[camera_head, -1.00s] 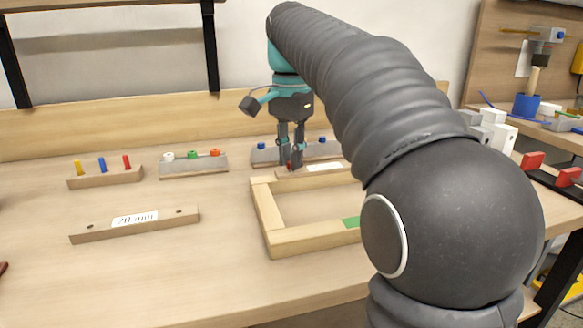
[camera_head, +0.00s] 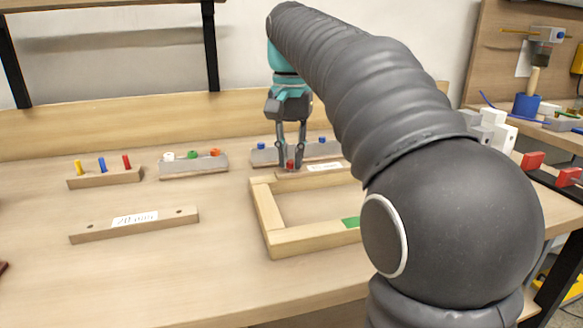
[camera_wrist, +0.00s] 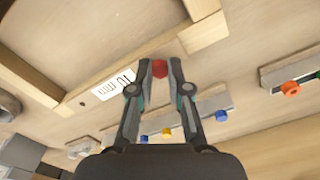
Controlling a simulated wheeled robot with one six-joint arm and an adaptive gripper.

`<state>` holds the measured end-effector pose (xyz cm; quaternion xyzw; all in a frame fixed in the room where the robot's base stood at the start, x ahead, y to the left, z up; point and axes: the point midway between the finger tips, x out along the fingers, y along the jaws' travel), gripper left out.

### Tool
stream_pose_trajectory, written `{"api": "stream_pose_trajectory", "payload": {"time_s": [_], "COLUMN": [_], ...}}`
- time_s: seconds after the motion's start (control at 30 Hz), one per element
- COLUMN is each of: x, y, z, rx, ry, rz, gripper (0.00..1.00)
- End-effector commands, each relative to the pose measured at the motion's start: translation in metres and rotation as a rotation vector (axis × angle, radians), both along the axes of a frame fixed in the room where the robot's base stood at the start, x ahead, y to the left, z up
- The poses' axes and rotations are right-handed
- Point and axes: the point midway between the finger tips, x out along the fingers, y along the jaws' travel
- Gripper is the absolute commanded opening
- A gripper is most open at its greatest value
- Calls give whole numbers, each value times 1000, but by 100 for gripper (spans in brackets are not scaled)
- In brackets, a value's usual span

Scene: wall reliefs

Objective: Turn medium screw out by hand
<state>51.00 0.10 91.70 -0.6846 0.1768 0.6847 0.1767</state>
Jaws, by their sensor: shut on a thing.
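A red screw head (camera_head: 290,164) stands on a wooden bar with a white label (camera_head: 325,167), at the back edge of the wooden frame. My gripper (camera_head: 290,160) points down at the bar, with its fingertips on either side of the red head. In the wrist view, the red screw head (camera_wrist: 159,68) sits between the two fingertips (camera_wrist: 160,67), and my gripper is shut on it. The screw's shaft is hidden. Part of the labelled bar (camera_wrist: 78,102) also shows there.
The wooden frame (camera_head: 268,215) lies just in front. A metal strip with blue screws (camera_head: 262,155) stands close behind. To the left are a strip with white, green and orange screws (camera_head: 195,166), a block with coloured pegs (camera_head: 105,179) and another labelled bar (camera_head: 90,236).

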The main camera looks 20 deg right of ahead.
Motion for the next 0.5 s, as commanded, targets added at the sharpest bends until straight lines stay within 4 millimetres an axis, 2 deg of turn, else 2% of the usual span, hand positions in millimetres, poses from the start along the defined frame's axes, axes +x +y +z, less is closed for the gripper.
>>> {"api": "stream_pose_trajectory", "payload": {"time_s": [0.3,0.5], "x": [0,0], "y": [0,0], "z": [0,0], "rx": [1,1], "ry": [1,1], "rz": [326,417], "gripper": [0,0]}}
